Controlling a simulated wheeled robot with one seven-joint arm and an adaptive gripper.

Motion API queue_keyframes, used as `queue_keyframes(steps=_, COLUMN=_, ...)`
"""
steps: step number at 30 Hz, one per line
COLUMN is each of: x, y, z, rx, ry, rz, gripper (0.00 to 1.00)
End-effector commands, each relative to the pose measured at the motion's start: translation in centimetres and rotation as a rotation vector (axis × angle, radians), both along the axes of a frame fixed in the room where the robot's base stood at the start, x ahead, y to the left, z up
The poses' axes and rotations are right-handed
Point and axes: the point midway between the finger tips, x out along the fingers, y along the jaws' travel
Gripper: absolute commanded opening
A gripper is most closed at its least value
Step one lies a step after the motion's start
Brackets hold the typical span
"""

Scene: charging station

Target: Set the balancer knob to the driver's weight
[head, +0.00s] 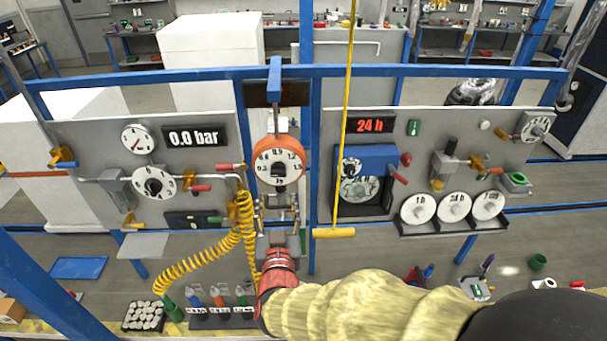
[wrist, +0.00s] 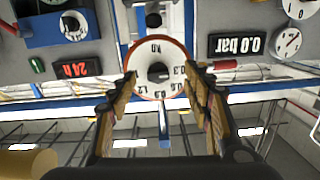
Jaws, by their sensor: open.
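The balancer dial (head: 264,144) has an orange rim and a white face with numbers and a dark centre knob (head: 279,173). It hangs upright on the blue frame. In the wrist view the dial (wrist: 158,46) appears upside down, with "KG" on it and its dark knob (wrist: 158,72) in the middle. My gripper (head: 279,207) is open and empty, just below the dial. In the wrist view its fingertips (wrist: 165,78) are spread to either side of the dial, apart from the knob. Several drivers (head: 218,297) stand in a labelled rack below; their labels are too small to read surely.
A left panel (head: 75,140) has a gauge, a dial and a "0.0 bar" display (head: 194,137). A yellow coiled hose (head: 205,255) hangs left of my arm. A yellow cord with a handle (head: 334,233) hangs right of the dial. The right panel (head: 400,150) shows "24 h".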

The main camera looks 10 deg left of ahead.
Motion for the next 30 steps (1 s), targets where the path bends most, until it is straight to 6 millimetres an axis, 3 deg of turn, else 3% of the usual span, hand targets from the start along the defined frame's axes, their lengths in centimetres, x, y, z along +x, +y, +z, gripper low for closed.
queue_keyframes(steps=6, x=0.7, y=-0.9, z=2.1, rx=-0.013, ry=-0.084, rz=-0.035, gripper=0.5)
queue_keyframes(steps=21, x=7.1, y=0.7, z=2.1, rx=-0.015, ry=-0.08, rz=-0.034, gripper=0.5)
queue_keyframes(steps=30, x=7.9, y=0.9, z=2.0, rx=-0.015, ry=-0.081, rz=-0.032, gripper=0.5)
